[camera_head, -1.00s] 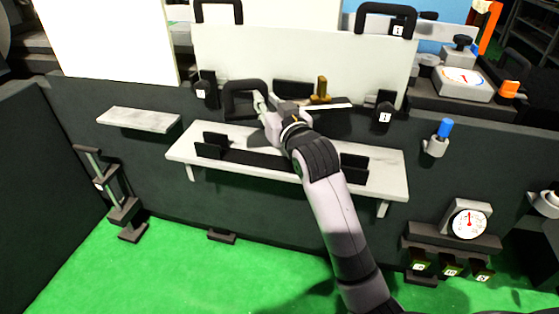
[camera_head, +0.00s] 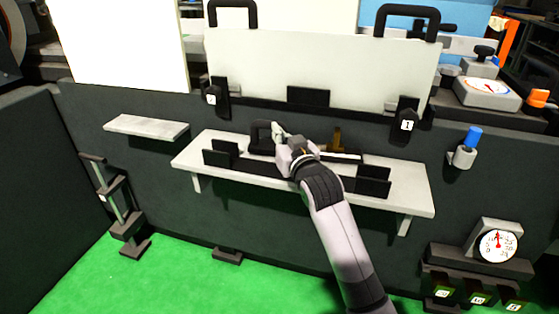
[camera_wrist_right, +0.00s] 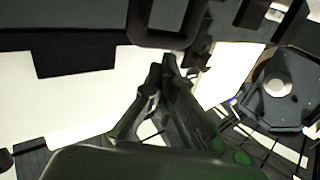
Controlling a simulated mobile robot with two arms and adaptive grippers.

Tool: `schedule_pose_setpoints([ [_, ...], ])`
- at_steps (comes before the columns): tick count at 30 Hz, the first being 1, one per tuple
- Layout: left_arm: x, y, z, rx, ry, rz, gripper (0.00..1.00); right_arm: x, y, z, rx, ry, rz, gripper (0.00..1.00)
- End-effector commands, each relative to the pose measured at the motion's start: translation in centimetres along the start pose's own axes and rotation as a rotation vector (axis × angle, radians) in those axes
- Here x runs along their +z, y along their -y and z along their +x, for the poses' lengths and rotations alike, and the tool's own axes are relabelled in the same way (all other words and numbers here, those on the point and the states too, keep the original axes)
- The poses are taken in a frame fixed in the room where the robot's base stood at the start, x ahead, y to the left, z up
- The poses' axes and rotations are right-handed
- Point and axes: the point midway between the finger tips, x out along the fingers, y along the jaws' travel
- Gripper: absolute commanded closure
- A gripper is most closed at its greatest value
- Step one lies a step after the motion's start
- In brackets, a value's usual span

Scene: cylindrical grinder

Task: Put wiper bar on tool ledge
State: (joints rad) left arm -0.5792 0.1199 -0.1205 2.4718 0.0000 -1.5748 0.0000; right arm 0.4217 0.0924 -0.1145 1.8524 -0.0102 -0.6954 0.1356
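The wiper bar has a black loop handle (camera_head: 263,137), a brass piece (camera_head: 338,140) and a pale strip along its right part. It is just above or at the pale tool ledge (camera_head: 412,194), between the ledge's black upright brackets. I cannot tell whether it touches the ledge. My right gripper (camera_head: 278,131) is at the right side of the loop handle and appears shut on it. The wrist view shows the fingers (camera_wrist_right: 163,68) close together against the handle (camera_wrist_right: 140,25), with the contact partly hidden. My left gripper is not in view.
A white panel (camera_head: 320,70) stands behind the ledge, with black clamps (camera_head: 408,118) at its lower corners. A small empty shelf (camera_head: 147,127) is to the left. A blue-topped holder (camera_head: 463,152) and a dial gauge (camera_head: 497,246) are to the right.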

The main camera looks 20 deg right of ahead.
Motion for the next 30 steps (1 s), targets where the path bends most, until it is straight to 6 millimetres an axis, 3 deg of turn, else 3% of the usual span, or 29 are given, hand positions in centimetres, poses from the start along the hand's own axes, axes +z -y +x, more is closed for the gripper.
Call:
schedule_pose_setpoints([
  [1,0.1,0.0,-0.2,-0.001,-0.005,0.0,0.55,0.9,0.0,0.0,0.0,0.001,0.0,1.0],
  [8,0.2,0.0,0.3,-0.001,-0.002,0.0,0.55,2.3,0.0,0.0,0.0,0.001,0.0,1.0],
  [16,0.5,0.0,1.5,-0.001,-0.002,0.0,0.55,6.0,0.0,0.0,0.0,0.003,0.0,1.0],
  [30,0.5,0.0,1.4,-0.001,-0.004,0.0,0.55,6.6,0.0,0.0,0.0,0.002,0.0,1.0],
])
